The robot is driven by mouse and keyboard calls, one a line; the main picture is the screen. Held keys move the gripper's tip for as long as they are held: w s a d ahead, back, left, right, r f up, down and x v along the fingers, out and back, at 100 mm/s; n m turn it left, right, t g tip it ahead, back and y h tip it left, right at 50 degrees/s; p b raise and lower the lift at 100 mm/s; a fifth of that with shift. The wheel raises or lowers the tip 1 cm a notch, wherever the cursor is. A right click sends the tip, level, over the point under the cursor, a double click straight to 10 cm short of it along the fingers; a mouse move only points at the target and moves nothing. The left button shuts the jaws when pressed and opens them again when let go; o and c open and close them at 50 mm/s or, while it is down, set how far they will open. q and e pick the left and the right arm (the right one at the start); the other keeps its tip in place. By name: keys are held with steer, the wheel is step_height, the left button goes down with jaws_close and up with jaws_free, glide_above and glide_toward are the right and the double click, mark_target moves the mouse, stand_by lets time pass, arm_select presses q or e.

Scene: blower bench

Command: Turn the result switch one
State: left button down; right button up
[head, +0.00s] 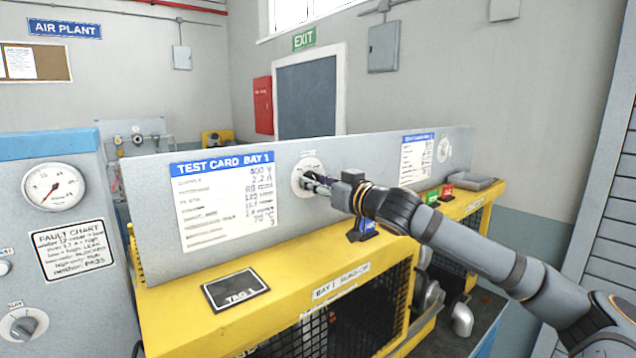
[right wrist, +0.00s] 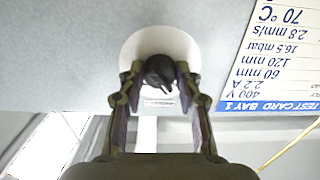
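The result switch is a dark knob on a round white plate (head: 305,166), set in the grey panel just right of the Bay 1 test card. My right gripper (head: 318,184) is at this switch, with its fingers reaching the plate. In the right wrist view the dark knob (right wrist: 160,71) sits between the two fingertips of the gripper (right wrist: 159,84), one on each side. Whether the fingers press on the knob or leave a thin gap cannot be told. The knob's markings are hidden or too small to read. My left gripper is not in view.
The Bay 1 test card (head: 226,200) is left of the switch. A second round plate (head: 444,150) is farther right on the panel. A black TAG 1 plate (head: 235,290) lies on the yellow bench (head: 180,300). A gauge cabinet (head: 75,255) stands at left.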

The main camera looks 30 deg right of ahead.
steer(key=c, duration=0.4)
steer(key=shift+o, duration=0.2)
steer(key=shift+n, duration=0.9)
steer(key=o, duration=1.1)
steer(key=shift+o, duration=0.2)
